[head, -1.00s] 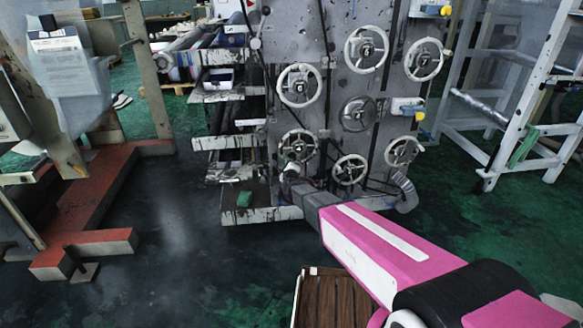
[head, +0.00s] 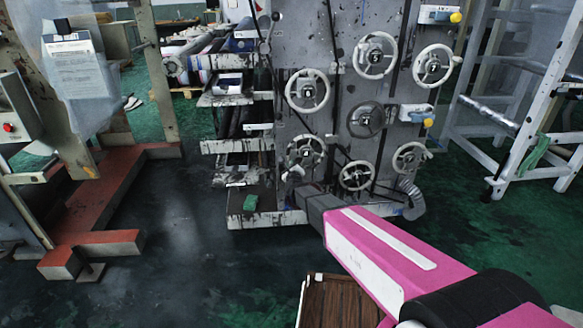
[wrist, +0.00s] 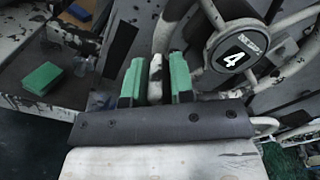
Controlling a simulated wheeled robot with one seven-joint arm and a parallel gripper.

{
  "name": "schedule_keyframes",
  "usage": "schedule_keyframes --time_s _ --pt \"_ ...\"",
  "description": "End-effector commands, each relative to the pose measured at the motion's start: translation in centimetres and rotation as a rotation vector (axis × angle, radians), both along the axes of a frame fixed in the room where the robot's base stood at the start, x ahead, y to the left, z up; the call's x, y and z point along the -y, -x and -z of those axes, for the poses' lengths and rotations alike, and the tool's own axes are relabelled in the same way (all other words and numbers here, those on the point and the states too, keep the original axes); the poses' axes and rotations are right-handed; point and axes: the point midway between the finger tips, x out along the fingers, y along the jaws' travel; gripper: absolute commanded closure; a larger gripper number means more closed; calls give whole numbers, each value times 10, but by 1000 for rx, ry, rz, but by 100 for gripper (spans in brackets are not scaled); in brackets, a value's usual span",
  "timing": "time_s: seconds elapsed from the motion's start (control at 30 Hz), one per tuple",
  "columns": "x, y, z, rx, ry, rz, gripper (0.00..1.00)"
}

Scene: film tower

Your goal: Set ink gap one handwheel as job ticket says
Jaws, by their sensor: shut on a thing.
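A handwheel with a dark hub marked 4 (wrist: 235,55) fills the right of the wrist view. In the head view this appears to be the lower-left handwheel (head: 306,152) on the grey press panel. My gripper (wrist: 155,78) is shut on a pale, worn bar of this wheel, with one green finger pad on each side of it. In the head view my gripper is small and dark near the wheel's lower left edge. A printed sheet (head: 72,65), possibly the job ticket, hangs at the upper left; its text is too small to read. I cannot tell which handwheel is ink gap one.
Several other handwheels, such as the upper-left one (head: 307,91), crowd the panel. A green block (head: 250,202) lies on a low ledge. A white frame (head: 520,140) stands right. Open floor lies at left front.

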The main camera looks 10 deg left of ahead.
Motion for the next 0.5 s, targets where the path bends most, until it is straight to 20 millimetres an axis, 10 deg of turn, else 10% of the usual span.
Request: schedule_keyframes --time_s 0.03,0.13,0.5 --pt "-1 1 0 1 3 -1 100" --pt "-1 1 0 1 3 -1 53" --pt "1 3 0 2 3 -1 53"
